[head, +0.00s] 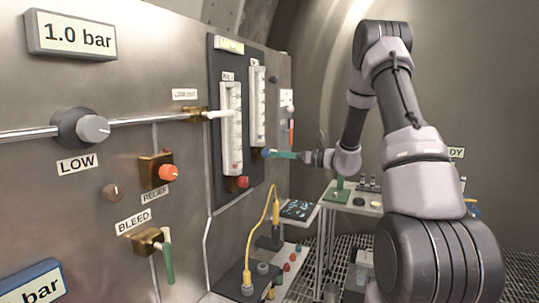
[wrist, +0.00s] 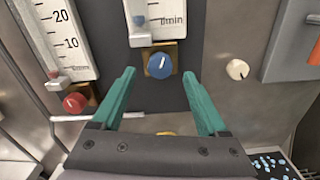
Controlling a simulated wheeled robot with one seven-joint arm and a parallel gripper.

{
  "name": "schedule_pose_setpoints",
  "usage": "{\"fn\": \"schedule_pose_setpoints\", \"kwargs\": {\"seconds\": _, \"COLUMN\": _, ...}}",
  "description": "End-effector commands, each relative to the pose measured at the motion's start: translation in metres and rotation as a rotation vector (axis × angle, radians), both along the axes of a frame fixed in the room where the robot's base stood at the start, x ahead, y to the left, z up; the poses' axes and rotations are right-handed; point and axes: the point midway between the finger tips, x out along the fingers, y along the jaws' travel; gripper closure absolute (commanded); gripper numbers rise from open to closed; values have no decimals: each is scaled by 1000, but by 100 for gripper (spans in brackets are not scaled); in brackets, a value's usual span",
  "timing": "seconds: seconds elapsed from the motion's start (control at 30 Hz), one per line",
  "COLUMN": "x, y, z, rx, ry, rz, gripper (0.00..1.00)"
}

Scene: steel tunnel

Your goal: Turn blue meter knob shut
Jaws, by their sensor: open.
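The blue meter knob (wrist: 159,65) sits on a brass block below the right-hand flow meter, with a white pointer line on its face. In the head view the blue knob (head: 265,153) shows at the tip of my gripper. My gripper (wrist: 160,85) is open in the wrist view, its two green fingers pointing at the panel. The knob appears between the fingertips, a little beyond them; I cannot tell whether they touch it. In the head view my gripper (head: 275,154) reaches the panel from the right.
A red knob (wrist: 75,103) sits left under the other meter (head: 231,128). A cream knob (wrist: 237,69) is on the right. An orange relief knob (head: 168,173) and a green bleed lever (head: 168,257) are farther left. A bench (head: 352,207) with small items stands behind.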

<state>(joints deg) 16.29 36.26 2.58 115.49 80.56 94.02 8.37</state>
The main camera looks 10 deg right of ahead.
Motion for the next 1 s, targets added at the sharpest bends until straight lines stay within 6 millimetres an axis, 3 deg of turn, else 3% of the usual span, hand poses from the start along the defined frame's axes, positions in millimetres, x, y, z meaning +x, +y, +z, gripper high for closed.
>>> {"fn": "schedule_pose_setpoints", "kwargs": {"seconds": 0.23, "x": 21, "y": 30, "z": 0, "rx": -2, "ry": -1, "rz": 2, "gripper": 24}}
{"fn": "schedule_pose_setpoints", "kwargs": {"seconds": 0.63, "x": 26, "y": 36, "z": 0, "rx": -1, "ry": -1, "rz": 0, "gripper": 24}}
{"fn": "schedule_pose_setpoints", "kwargs": {"seconds": 0.67, "x": 26, "y": 36, "z": 0, "rx": -1, "ry": -1, "rz": 0, "gripper": 31}}
{"fn": "schedule_pose_setpoints", "kwargs": {"seconds": 0.83, "x": 26, "y": 36, "z": 0, "rx": -1, "ry": -1, "rz": 0, "gripper": 96}}
{"fn": "schedule_pose_setpoints", "kwargs": {"seconds": 0.87, "x": 26, "y": 36, "z": 0, "rx": -1, "ry": -1, "rz": 0, "gripper": 100}}
{"fn": "schedule_pose_setpoints", "kwargs": {"seconds": 1.0, "x": 26, "y": 36, "z": 0, "rx": -14, "ry": -19, "rz": 0, "gripper": 100}}
